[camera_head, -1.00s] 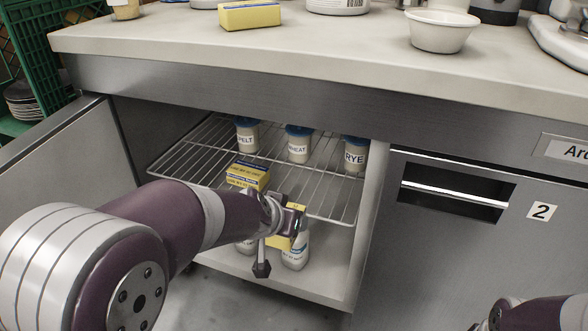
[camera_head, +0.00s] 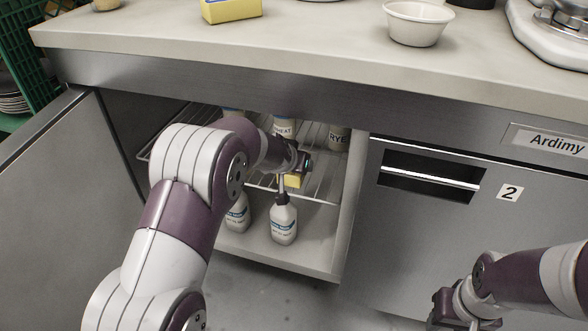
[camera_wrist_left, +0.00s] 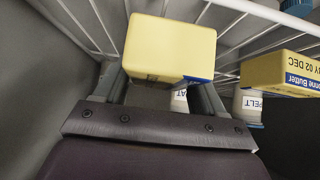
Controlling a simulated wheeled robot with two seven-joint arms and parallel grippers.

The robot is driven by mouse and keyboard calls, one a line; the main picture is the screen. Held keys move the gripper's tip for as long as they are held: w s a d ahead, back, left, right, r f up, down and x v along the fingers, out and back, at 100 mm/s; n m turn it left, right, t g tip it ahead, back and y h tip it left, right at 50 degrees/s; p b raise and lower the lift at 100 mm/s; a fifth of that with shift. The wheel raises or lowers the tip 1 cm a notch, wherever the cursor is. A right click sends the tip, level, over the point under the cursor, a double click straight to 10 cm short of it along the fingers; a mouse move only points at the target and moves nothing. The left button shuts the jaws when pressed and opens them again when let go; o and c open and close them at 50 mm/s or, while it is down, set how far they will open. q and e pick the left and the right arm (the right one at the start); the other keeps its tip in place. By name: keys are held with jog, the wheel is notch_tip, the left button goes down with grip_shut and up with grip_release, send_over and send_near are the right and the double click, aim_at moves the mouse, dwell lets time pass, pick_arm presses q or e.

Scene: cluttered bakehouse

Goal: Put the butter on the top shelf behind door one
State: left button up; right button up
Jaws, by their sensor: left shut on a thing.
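My left gripper (camera_head: 293,168) is shut on a yellow butter block (camera_head: 293,181) inside the open cupboard, over the front part of the wire shelf (camera_head: 318,194). In the left wrist view the held butter (camera_wrist_left: 170,45) sits between the fingers (camera_wrist_left: 155,95). I cannot tell whether it touches the shelf. A second butter pack (camera_wrist_left: 280,75) with blue print is beside it in the wrist view; my arm hides it in the head view. The open door (camera_head: 60,190) stands at the left. My right gripper (camera_head: 447,308) is low at the right; its fingers are unclear.
Jars marked WHEAT (camera_head: 285,128) and RYE (camera_head: 339,138) stand at the shelf's back; the spelt jar (camera_wrist_left: 247,108) is mostly hidden. White bottles (camera_head: 283,220) stand below. The worktop (camera_head: 300,60) overhangs, holding another butter pack (camera_head: 230,10) and a bowl (camera_head: 417,24). Door 2 (camera_head: 420,240) is shut.

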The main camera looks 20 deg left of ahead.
pick_arm(q)
jog(key=shift+w+f, duration=0.1)
jog(key=shift+f, duration=0.75)
jog(key=shift+r, duration=0.25)
jog(key=shift+f, duration=0.1)
pick_arm(e)
jog(key=shift+f, duration=0.7)
pick_arm(q)
jog(key=o, duration=0.9)
jog(key=shift+f, duration=0.15)
jog(key=o, duration=0.4)
